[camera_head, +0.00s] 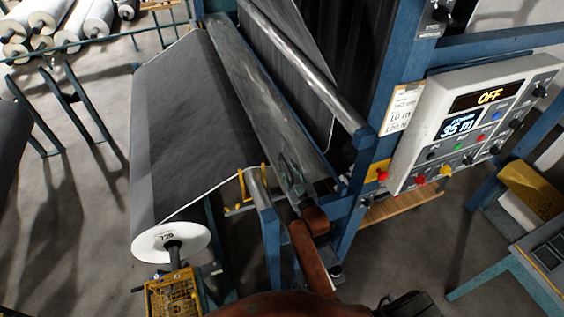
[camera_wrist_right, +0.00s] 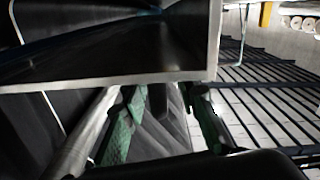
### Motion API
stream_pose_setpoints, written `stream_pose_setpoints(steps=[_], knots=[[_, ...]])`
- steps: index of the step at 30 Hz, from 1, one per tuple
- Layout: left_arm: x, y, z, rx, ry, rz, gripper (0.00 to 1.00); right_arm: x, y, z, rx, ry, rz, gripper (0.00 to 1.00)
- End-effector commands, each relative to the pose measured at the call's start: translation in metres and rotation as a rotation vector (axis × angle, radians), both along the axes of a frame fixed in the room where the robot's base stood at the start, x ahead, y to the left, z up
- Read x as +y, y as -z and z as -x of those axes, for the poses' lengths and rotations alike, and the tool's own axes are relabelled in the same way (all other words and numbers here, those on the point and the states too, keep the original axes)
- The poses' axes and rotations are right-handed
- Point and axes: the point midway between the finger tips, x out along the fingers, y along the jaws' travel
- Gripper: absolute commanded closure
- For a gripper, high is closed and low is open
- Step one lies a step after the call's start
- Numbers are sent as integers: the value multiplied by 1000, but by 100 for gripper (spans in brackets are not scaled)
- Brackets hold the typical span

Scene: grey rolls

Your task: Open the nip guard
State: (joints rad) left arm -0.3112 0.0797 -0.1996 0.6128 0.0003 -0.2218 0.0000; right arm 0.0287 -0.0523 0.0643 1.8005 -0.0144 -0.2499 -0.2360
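The nip guard appears to be the long, worn grey panel (camera_head: 245,80) sloping along the machine beside the dark roll (camera_head: 190,110). My right gripper (camera_head: 291,172) is at the panel's near end, its arm reaching up from the bottom. In the right wrist view a dark panel with a pale edge (camera_wrist_right: 150,76) fills the top, probably the same guard. My left gripper is not in view.
A shiny metal roller (camera_head: 300,65) runs behind the panel. The control box (camera_head: 470,120) reads OFF, on a blue frame (camera_head: 400,85) to the right. A yellow mesh cage (camera_head: 172,296) is at the roll's near end. White rolls (camera_head: 45,25) lie far left.

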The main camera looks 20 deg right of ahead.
Motion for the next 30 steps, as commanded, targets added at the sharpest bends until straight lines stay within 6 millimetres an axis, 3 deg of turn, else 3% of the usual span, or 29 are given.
stream_pose_setpoints(steps=[7, 13, 17, 30], knots=[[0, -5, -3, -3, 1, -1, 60, -2, -1, -28, -1, 1, 1, 73], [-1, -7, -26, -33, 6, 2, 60, -1, 0, -32, 0, -1, 1, 73], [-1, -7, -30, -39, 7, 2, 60, 0, 0, -33, 0, -2, 1, 73], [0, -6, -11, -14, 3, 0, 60, 0, 0, -33, 0, -3, 0, 100]])
